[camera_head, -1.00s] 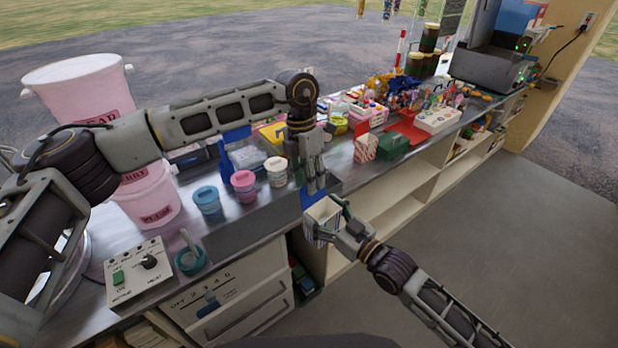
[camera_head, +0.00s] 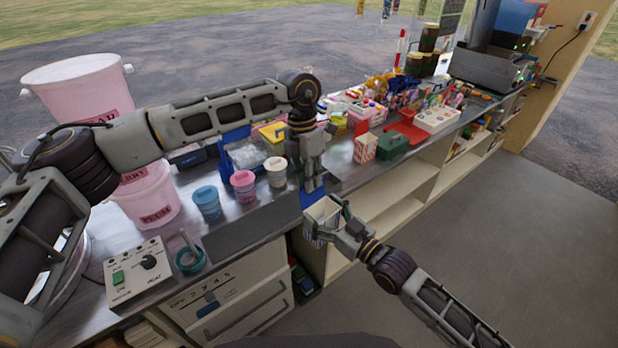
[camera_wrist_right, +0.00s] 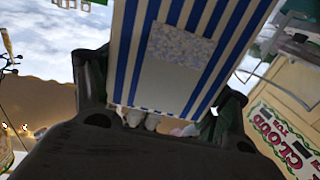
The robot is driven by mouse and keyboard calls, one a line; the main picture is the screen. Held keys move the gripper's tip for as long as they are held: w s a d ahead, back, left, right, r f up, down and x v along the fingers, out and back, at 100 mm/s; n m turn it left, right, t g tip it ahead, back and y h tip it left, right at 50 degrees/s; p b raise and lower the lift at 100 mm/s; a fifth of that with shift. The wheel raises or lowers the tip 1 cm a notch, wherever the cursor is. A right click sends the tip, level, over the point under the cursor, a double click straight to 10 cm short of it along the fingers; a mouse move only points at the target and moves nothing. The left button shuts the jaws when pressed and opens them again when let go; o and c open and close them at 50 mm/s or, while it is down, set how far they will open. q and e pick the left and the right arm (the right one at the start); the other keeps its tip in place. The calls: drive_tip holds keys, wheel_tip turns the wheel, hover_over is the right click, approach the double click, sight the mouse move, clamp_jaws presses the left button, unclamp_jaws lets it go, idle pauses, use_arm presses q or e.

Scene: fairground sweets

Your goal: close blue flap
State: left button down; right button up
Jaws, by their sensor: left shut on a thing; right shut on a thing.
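A small box (camera_head: 322,212) with blue-and-white striped sides and a pale inside is held in front of the counter edge. Its blue flap (camera_head: 308,198) stands raised at the far left side of the opening. My left gripper (camera_head: 313,188) reaches down from above and is shut on the blue flap; its fingers partly hide it. My right gripper (camera_head: 336,222) comes from the lower right and is shut on the box. In the right wrist view the striped wall of the box (camera_wrist_right: 205,25) stands between the dark fingers and shows a grey patch.
The counter holds blue, pink and cream tubs (camera_head: 242,186), a red-striped carton (camera_head: 364,148) and a green box (camera_head: 392,145). A control box (camera_head: 138,274) and a teal cup (camera_head: 190,260) stand at the front left. The floor (camera_head: 470,230) at the right is clear.

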sight(322, 187)
use_arm(q)
drive_tip(key=shift+s+d+t+y, duration=0.1)
drive_tip(key=shift+s+t+y, duration=0.05)
drive_tip(key=shift+t+y, duration=0.15)
drive_tip(key=shift+s+d+r+t+y, duration=0.2)
drive_tip(key=shift+s+d+t+y, duration=0.5)
drive_tip(key=shift+t+y, duration=0.3)
drive_tip(key=s+t+y, duration=0.1)
drive_tip(key=d+t, duration=0.1)
drive_tip(key=shift+s+d+f+t+y, duration=0.2)
drive_tip(key=shift+s+t+y, duration=0.1)
drive_tip(key=shift+s+y, duration=0.1)
drive_tip(key=shift+s+d+f+t+y, duration=0.45)
drive_tip(key=shift+t+y, duration=0.3)
drive_tip(key=shift+t, duration=0.1)
drive_tip(key=shift+s+d+f+t+y, duration=0.3)
drive_tip(key=shift+s+f+t+y, duration=0.15)
drive_tip(key=shift+t+y, duration=0.35)
drive_tip(key=shift+s+d+f+t+y, duration=0.45)
drive_tip(key=shift+t+y, duration=0.2)
drive_tip(key=shift+t, duration=0.3)
drive_tip(key=shift+s, duration=0.1)
drive_tip(key=c, duration=1.5)
unclamp_jaws()
